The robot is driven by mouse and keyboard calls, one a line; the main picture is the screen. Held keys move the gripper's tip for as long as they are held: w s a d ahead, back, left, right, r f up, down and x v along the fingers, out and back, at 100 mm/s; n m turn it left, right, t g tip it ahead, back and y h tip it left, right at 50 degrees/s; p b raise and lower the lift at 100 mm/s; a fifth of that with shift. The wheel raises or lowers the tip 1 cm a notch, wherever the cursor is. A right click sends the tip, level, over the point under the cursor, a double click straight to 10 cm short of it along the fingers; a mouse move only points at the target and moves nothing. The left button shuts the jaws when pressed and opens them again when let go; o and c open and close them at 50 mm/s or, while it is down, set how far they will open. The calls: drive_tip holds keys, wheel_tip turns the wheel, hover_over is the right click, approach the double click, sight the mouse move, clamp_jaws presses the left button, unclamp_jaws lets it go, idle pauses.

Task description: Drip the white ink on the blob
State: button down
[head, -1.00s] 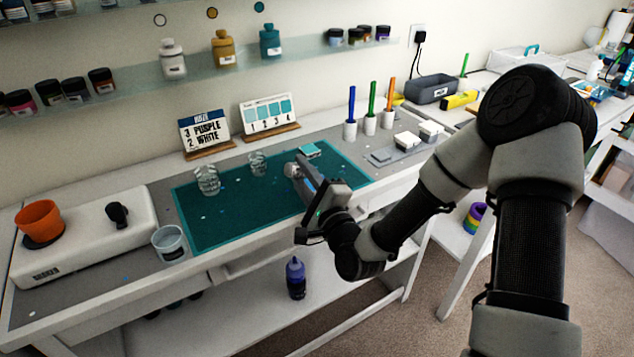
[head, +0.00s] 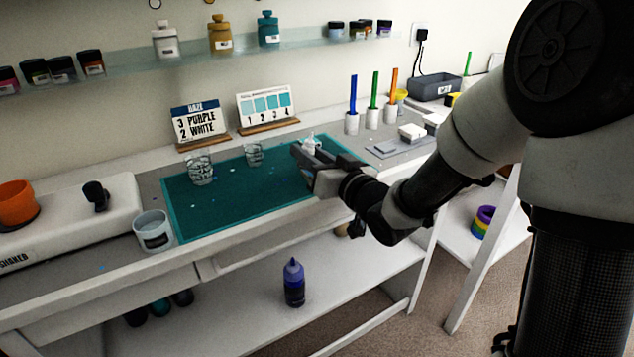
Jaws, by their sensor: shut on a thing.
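My gripper (head: 302,149) is over the far right part of the teal mat (head: 215,219), shut on a small white bottle (head: 311,142) with a pointed tip, which I take for the white ink. The bottle looks roughly upright, its narrow tip up, and its lower part is hidden by the fingers. The blob cannot be made out; the gripper and bottle cover that area of the mat. A card reading "3 PURPLE 2 WHITE" (head: 198,122) stands behind the mat.
Two clear cups (head: 200,170) stand on the mat's far edge, a labelled cup (head: 153,231) at its left corner. Blue, green and orange sticks (head: 375,91) stand in white holders behind right. A purple bottle (head: 294,284) is on the lower shelf. The mat's middle is mostly clear.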

drive_tip(key=n, duration=0.3)
drive_tip(key=shift+w+d+h, duration=0.1)
drive_tip(key=shift+d+h, duration=0.1)
drive_tip(key=shift+h, duration=0.1)
drive_tip(key=shift+r+p, duration=0.7)
drive_tip(key=shift+r, duration=0.25)
